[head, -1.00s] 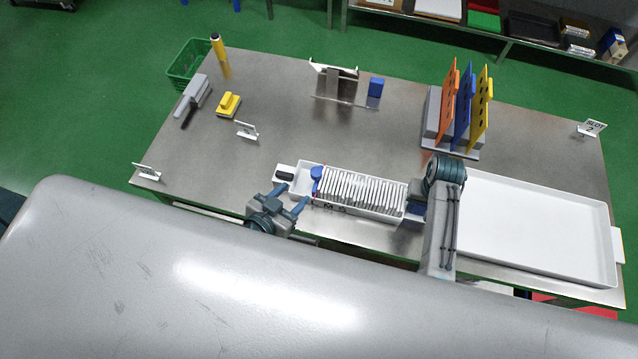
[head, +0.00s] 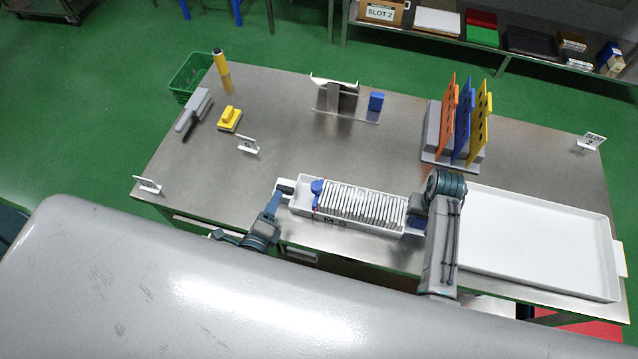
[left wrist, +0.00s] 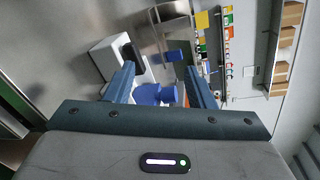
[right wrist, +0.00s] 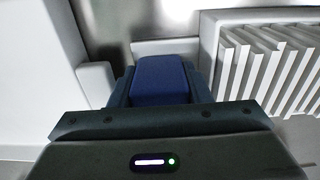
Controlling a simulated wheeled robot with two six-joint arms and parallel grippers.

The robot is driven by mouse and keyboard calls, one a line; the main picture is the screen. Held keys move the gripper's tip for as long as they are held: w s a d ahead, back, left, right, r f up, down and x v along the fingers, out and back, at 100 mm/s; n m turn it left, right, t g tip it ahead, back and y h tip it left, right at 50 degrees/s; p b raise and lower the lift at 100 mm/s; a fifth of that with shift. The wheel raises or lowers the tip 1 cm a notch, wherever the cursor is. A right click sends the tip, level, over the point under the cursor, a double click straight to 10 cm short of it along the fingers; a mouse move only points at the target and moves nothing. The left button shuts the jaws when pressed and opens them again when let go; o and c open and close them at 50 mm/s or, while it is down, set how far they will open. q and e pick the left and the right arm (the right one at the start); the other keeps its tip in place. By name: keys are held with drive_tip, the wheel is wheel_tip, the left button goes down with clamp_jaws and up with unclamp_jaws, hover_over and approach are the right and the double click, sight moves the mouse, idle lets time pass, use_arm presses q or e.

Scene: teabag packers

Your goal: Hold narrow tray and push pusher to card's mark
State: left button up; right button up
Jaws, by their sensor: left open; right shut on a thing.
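The narrow white tray (head: 370,222) lies near the table's front edge, holding a row of upright white packets (head: 360,204). A blue pusher (head: 317,188) with a rounded top stands at the row's left end. My left gripper (head: 273,202) is open and empty, left of the tray and apart from the pusher. In the left wrist view the pusher (left wrist: 150,94) shows beyond and between its fingers. My right gripper (right wrist: 160,75) is shut on a blue block (right wrist: 160,82) at the tray's right end. The card's mark cannot be made out clearly.
A wide white tray (head: 535,285) lies to the right. A rack with orange, blue and yellow boards (head: 463,125) stands behind it. A white block with a black top (head: 284,188) is by the narrow tray's left end. The table's middle is clear.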

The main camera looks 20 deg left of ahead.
use_arm(q)
drive_tip(key=m, duration=0.4)
drive_tip(key=m+t+h, duration=0.1)
drive_tip(key=m+h, duration=0.4)
drive_tip(key=m, duration=0.8)
approach(314, 190)
drive_tip(key=shift+h, duration=0.4)
drive_tip(key=x, duration=1.1)
drive_tip(key=shift+w+a+f, duration=0.1)
drive_tip(key=shift+w+a, duration=0.1)
drive_tip(key=shift+w, duration=0.25)
clamp_jaws()
